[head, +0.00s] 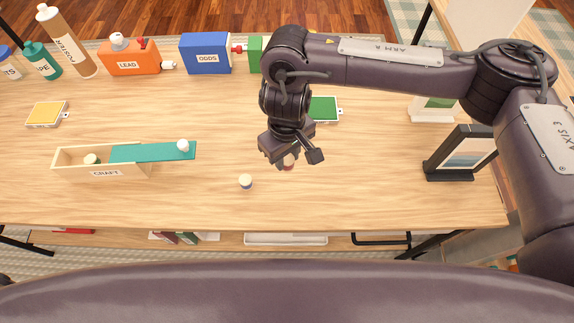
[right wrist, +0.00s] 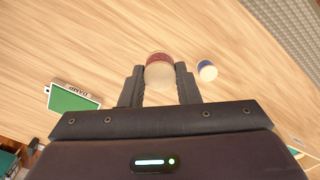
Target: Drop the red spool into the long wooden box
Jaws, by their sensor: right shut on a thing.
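My right gripper (head: 290,158) is shut on the red spool (head: 289,164) over the middle of the desk. In the right wrist view the red spool (right wrist: 159,60), with its pale end, sits between the two fingers (right wrist: 159,85). The long wooden box (head: 134,172), labelled CRAFT, lies on the desk at the left, well apart from the gripper. Its teal lid (head: 140,152) with a white knob (head: 183,146) is slid to the right and sticks out past the box. The left part is open, with a dark-and-pale spool (head: 91,159) inside. My left gripper is not in view.
A blue-and-white spool (head: 245,181) stands on the desk between box and gripper; it also shows in the right wrist view (right wrist: 207,70). A yellow pad (head: 47,114), green pad (head: 323,109), orange LEAD container (head: 133,60), blue ODDS box (head: 206,55) and dark frame (head: 459,153) stand around.

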